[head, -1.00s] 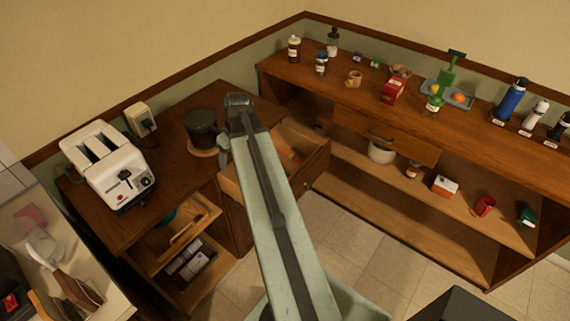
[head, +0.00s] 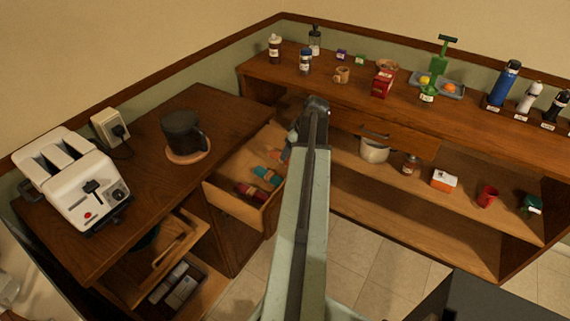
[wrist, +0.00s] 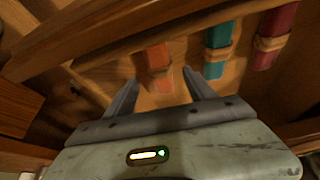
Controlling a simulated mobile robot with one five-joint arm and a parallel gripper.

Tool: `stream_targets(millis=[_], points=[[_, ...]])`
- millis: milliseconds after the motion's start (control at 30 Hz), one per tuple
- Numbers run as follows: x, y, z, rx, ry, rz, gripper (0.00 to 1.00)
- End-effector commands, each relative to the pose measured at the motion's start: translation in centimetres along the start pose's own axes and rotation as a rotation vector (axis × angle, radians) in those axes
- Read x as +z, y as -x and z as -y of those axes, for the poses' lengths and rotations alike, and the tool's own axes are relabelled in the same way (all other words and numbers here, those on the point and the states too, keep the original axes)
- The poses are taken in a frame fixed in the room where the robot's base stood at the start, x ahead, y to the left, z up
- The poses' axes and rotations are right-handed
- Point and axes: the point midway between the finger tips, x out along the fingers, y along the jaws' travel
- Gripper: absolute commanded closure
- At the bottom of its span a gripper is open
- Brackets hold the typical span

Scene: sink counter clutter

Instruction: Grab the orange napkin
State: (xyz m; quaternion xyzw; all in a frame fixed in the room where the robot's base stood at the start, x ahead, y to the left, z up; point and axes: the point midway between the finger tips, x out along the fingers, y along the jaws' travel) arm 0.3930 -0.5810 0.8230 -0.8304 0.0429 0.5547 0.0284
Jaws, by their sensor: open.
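The orange napkin (wrist: 156,57) is a rolled cloth with a band around it, lying in the open drawer (head: 234,205). In the wrist view it lies just ahead of my gripper (wrist: 160,79), roughly in line with the gap between the fingers. My gripper is open with nothing held; I cannot tell how high the fingers are above the napkin.
A teal rolled napkin (head: 267,175) and a dark red one (head: 250,191) lie beside it in the drawer; both show in the wrist view. The drawer walls are close around. A dark pot (head: 183,132) and toaster (head: 75,180) stand on the counter, left.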

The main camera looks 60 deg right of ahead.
Motion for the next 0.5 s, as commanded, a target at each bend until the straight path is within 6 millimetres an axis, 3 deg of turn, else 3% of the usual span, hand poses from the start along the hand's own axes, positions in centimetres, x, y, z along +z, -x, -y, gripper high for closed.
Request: stream_targets(millis=[300, 500], points=[[0.4, -4.9, -0.1, 0.000, -0.002, 0.000, 0.36], [0.1, -5.0, -0.1, 0.001, -0.003, 0.000, 0.36]])
